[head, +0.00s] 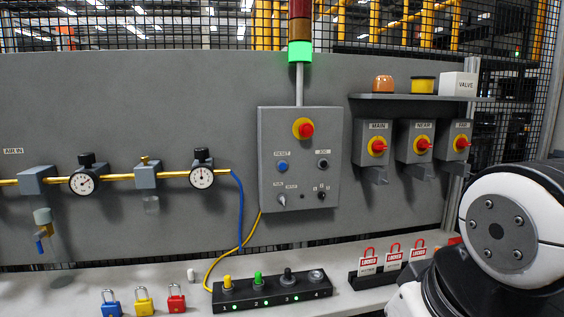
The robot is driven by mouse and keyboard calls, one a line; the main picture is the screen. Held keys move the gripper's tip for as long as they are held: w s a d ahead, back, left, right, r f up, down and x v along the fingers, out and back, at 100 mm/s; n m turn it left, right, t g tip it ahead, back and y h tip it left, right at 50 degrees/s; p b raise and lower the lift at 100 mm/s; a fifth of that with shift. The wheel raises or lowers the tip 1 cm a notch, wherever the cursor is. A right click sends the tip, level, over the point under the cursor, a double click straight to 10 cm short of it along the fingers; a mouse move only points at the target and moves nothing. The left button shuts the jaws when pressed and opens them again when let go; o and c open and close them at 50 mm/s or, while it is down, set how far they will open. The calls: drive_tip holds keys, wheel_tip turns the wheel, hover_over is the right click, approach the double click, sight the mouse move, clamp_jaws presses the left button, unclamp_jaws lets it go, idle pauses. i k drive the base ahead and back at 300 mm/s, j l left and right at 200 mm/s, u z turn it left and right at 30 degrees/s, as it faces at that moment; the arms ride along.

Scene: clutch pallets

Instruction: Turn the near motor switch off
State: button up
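The near motor switch (415,142) is the middle one of three grey boxes on the back panel, labelled NEAR. It has a red handle on a yellow disc, with a grey bracket below. Its handle looks much like those on its neighbours; I cannot tell its setting for sure. The MAIN switch (377,145) is to its left and a third switch (461,143) to its right. My gripper is out of view; only a white link of my arm shows at the lower right, in front of the bench and below the switches.
A shelf (408,97) with an orange lamp, a yellow item and a VALVE box sits above the switches. A control box (299,158) with a lit green tower lamp is left. Red lockout tags (393,254) stand below. Several padlocks and a black button strip (272,293) lie on the bench.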

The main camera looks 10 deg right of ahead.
sight(422, 145)
drive_tip(key=z, duration=0.85)
